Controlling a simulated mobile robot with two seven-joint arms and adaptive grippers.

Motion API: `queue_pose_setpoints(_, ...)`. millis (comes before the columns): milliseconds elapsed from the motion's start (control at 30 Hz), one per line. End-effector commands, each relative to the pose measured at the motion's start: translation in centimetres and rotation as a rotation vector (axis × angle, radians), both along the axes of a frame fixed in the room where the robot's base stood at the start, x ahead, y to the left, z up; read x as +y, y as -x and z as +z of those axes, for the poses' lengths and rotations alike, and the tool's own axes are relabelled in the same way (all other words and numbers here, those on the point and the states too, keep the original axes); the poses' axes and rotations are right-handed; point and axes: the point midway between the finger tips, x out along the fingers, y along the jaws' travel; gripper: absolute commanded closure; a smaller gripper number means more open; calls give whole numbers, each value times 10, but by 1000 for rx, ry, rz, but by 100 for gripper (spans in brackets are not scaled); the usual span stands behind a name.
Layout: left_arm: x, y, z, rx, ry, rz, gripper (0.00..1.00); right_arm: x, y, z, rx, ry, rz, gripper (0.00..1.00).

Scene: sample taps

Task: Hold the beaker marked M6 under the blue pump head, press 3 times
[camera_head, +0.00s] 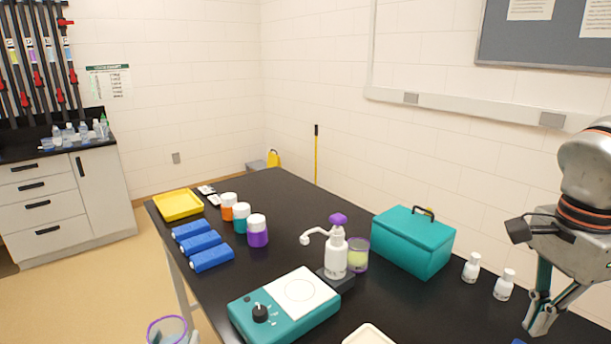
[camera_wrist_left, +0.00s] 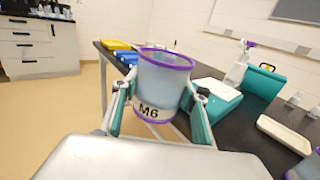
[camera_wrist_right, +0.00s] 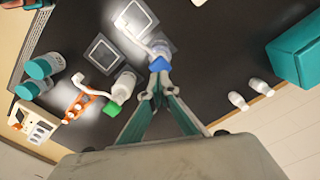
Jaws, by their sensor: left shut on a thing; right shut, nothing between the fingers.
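The beaker marked M6 (camera_wrist_left: 165,75), clear with a purple rim, is gripped between the fingers of my left gripper (camera_wrist_left: 158,98). Its label faces the left wrist camera and it looks empty. It also shows at the bottom edge of the head view (camera_head: 167,331), left of the table. The blue pump head (camera_wrist_right: 160,64) shows in the right wrist view on a dispenser with a white spout. In the head view only a blue bit (camera_head: 518,341) shows at the bottom edge. My right gripper (camera_wrist_right: 157,92) is shut and empty, its tips close to the blue head; contact cannot be told.
A green-headed pump (camera_wrist_right: 115,106) stands left of the blue one. A teal hotplate (camera_head: 250,318), teal box (camera_head: 410,245) and white bottles (camera_head: 471,270) are around.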

Motion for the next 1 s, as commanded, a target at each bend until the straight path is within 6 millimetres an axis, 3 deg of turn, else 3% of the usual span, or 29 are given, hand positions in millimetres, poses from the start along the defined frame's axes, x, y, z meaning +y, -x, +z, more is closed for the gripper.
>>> queue_pose_setpoints(33,0,0,-5,-1,0,0,80,0,0,-10,2,0,0,100)
queue_pose_setpoints(233,0,0,-9,-1,0,0,80,0,0,-23,1,0,1,100)
queue_pose_setpoints(1000,0,0,-9,-1,0,0,80,0,0,-24,0,0,0,100)
